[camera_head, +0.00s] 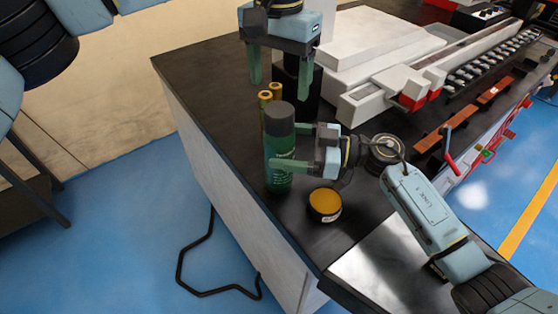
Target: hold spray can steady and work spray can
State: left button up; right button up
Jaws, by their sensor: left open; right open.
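The spray can (279,150) is a green cylinder with a dark grey cap, standing upright near the left edge of the dark bench top. My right gripper (275,150) comes from the right at the can's mid height. Its green fingers are open and lie around or beside the can; contact cannot be told. My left gripper (279,82) hangs above and behind the can, fingers pointing down. It is open and empty, with a gap between its fingertips and the cap.
Brass-coloured cylinders (265,97) and a dark container (296,88) stand behind the can. A yellow-topped tin (325,203) and a round metal part (384,151) sit right of it. The white bender (385,60) and copper bars (447,128) fill the back right.

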aim_at(279, 111)
jog(key=shift+w+a, duration=0.1)
jog(key=shift+a, duration=0.8)
jog(key=c, duration=1.4)
pick_arm(q)
jog(key=shift+o, duration=0.8)
pick_arm(e)
jog(key=shift+c, duration=0.3)
pick_arm(q)
notch_tip(279, 111, up, 3)
jog(key=n, duration=0.4)
jog(key=shift+s+r, duration=0.1)
jog(key=shift+s, duration=0.05)
notch_tip(279, 111, down, 11)
jog(key=shift+s+r+n, duration=0.1)
jog(key=shift+n, duration=1)
